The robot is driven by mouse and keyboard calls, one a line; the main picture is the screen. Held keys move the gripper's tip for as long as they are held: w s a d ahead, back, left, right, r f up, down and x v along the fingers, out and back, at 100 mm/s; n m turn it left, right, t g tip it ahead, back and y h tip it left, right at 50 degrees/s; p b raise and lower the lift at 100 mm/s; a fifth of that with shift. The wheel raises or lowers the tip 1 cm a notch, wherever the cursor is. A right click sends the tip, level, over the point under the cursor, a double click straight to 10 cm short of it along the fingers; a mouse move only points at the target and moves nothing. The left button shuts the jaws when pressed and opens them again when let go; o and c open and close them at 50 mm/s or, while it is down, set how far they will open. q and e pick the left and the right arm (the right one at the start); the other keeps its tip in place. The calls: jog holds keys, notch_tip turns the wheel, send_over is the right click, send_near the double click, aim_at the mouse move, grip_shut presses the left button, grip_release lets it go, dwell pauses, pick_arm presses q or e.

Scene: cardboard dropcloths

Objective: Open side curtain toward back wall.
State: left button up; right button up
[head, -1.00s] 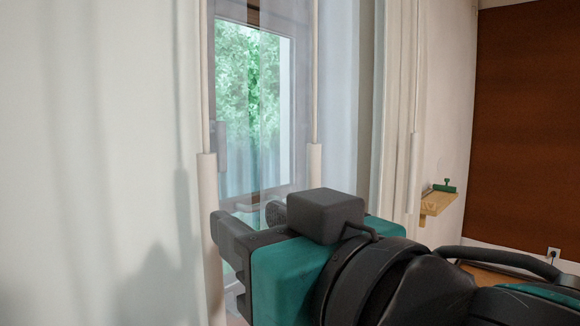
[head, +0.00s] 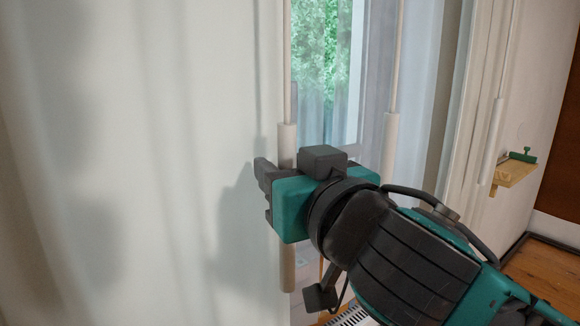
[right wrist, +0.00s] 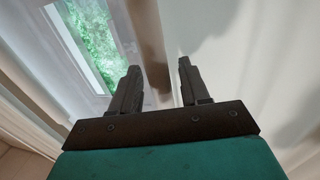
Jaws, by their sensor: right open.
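The side curtain (head: 140,130) is a white, lightly folded sheet filling the left of the head view. A pale rod with a thicker handle (head: 287,140) hangs at its right edge, beside the window. My right gripper (head: 263,190) is at this handle and covers its middle; its fingertips reach to the left of it, over the curtain. In the right wrist view the gripper (right wrist: 158,68) is open, with the brownish rod (right wrist: 149,45) showing between its fingers and the curtain (right wrist: 235,60) to the right. I cannot tell whether the fingers touch the rod. My left gripper is not in view.
A sheer curtain (head: 420,90) with another hanging rod (head: 390,140) covers part of the window (head: 320,60). A wooden ledge (head: 512,172) holding a green object (head: 523,156) juts from the wall at right. A slatted vent or radiator (head: 350,317) lies low below the window.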

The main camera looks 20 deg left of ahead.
grip_shut()
dwell(0.5)
